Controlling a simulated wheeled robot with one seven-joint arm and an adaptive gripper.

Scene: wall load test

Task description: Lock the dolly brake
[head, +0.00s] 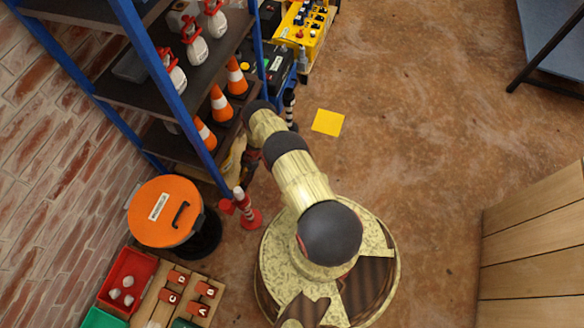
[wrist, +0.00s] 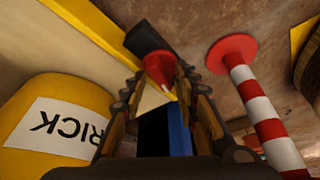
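In the wrist view my gripper (wrist: 162,76) has its two dark fingers apart. A small red pointed piece (wrist: 157,66), which may be the dolly brake, shows between the fingertips. A dark block (wrist: 149,38) is just beyond it. I cannot tell whether the fingers touch the red piece or whether it is locked. A pale board with a yellow edge (wrist: 95,30) runs behind them; it may be part of the dolly. In the head view my arm reaches to the blue shelf's foot, and the gripper and brake are mostly hidden there.
A red-and-white striped post (head: 240,203) stands close to my gripper; it also shows in the wrist view (wrist: 262,105). A yellow container with a label (wrist: 58,125) is at the wrist view's left. The blue-framed shelf (head: 152,60) and an orange-lidded bin (head: 165,211) stand nearby. Floor at right is open.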

